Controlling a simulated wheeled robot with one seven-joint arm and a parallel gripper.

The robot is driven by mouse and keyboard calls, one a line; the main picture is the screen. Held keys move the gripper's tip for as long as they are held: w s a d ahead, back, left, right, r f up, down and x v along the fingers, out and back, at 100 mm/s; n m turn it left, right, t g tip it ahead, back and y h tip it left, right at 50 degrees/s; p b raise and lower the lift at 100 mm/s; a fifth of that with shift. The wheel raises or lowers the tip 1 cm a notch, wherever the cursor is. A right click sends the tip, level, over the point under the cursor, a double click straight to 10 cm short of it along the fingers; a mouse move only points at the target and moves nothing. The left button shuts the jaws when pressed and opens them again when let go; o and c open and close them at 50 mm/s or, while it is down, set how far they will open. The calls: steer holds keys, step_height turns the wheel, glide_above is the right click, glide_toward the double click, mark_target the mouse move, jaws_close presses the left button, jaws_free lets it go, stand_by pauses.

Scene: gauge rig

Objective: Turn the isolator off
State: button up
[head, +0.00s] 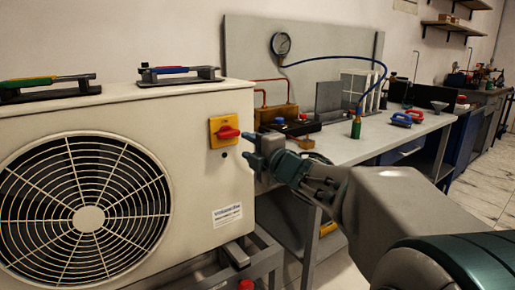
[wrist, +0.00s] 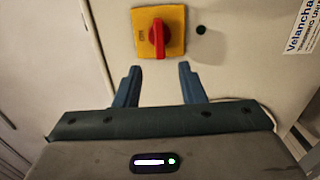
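The isolator is a red rotary handle (head: 228,132) on a square yellow plate (head: 216,140), fixed to the front of a cream outdoor unit (head: 185,200) near its right edge. In the head view the handle lies roughly level. The handle also shows in the wrist view (wrist: 158,38), near the top middle on its yellow plate (wrist: 176,18). My gripper (head: 256,152) is just right of and slightly below the isolator in the head view. In the wrist view its two fingers (wrist: 158,82) are spread, with nothing between them, and the handle sits beyond the tips, apart from them.
A large fan grille (head: 88,218) fills the unit's left front. Two tools on black holders (head: 180,74) rest on its top. A grey workbench (head: 375,137) to the right carries a manifold, a bottle (head: 356,128) and a gauge (head: 281,44) on a panel. A small dark knob (wrist: 200,30) is beside the plate.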

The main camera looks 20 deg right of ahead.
steer(key=shift+v, duration=1.95)
steer(key=shift+p, duration=0.3)
steer(key=s+d+r+m+g+h+p, duration=0.4)
steer(key=r+m+h+p, duration=0.3)
steer(key=m+p, duration=0.7)
steer(key=s+a+m+g+p, duration=0.4)
steer(key=s+g+p, duration=0.1)
steer(key=s+p, duration=0.3)
steer(key=s+a+m+g+y+p, duration=0.1)
steer(key=s+a+m+g+p, duration=0.3)
steer(key=s+p, duration=0.4)
steer(key=s+g, duration=0.1)
steer(key=s, duration=0.1)
steer(key=shift+s, duration=0.4)
